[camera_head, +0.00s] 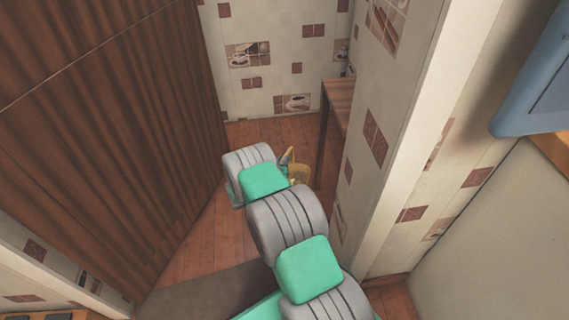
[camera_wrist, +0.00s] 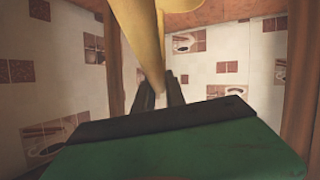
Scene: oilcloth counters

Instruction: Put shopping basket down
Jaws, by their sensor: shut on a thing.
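The shopping basket (camera_head: 299,173) is a small yellow-tan shape in the head view, just past the far end of my arm, which hides most of it. In the wrist view a yellow part of the basket (camera_wrist: 146,35) comes down from the top edge and narrows between the dark fingers. My gripper (camera_wrist: 160,92) is shut on this part. The rest of the basket is out of the wrist view, and the head view does not clearly show whether it touches the floor.
A brown ribbed wooden panel (camera_head: 110,120) stands on the left. A tiled wall edge (camera_head: 385,150) stands close on the right of my arm. A wooden table (camera_head: 338,98) is beyond it. Bare wooden floor (camera_head: 213,235) shows between panel and arm.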

